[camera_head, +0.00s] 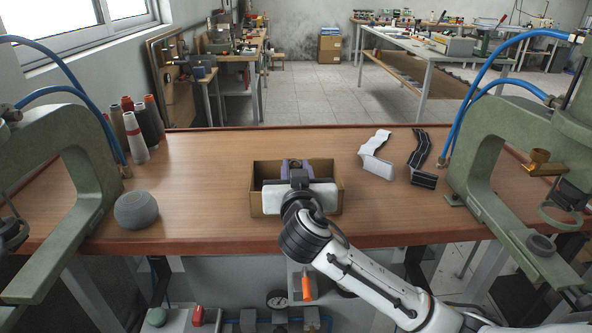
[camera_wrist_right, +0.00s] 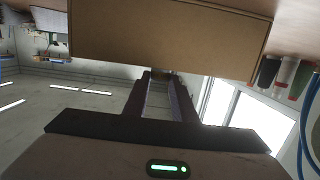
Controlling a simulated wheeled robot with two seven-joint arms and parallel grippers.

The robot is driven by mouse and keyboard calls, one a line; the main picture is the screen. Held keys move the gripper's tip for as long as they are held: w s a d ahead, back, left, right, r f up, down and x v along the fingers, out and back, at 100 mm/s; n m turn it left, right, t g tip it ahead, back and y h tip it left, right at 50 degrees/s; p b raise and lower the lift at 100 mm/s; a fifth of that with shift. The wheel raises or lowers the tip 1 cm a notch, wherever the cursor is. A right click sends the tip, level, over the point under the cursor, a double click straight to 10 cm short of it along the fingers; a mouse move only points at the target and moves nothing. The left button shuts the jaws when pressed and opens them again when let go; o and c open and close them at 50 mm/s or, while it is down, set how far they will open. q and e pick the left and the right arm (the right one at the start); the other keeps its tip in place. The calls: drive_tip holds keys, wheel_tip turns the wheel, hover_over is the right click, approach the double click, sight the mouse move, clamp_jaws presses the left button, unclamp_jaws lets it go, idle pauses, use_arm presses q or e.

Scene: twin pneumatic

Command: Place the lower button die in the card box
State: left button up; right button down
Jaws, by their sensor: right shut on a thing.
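The open card box (camera_head: 268,205) stands on the bench in the middle of the head view. Its brown wall (camera_wrist_right: 170,35) fills the top of the right wrist view, which is upside down. My right gripper (camera_head: 295,165) reaches over the box, with its fingers at the box's opening. It is shut on a small brassy thing (camera_wrist_right: 161,72), probably the lower button die. The fingers and the box wall hide most of this thing, and the arm hides much of the box's inside. My left gripper is not in view.
A green press (camera_head: 70,150) stands at the left and another (camera_head: 490,190) at the right, with blue hoses. A grey round pincushion-like thing (camera_head: 136,210), thread cones (camera_head: 135,138), a white strip (camera_head: 377,165) and a black strip (camera_head: 423,178) lie around the box.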

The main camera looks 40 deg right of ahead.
drive_tip(key=shift+f+b, duration=0.35)
drive_tip(key=shift+f, duration=0.35)
drive_tip(key=c, duration=1.5)
unclamp_jaws()
drive_tip(key=shift+o, duration=0.2)
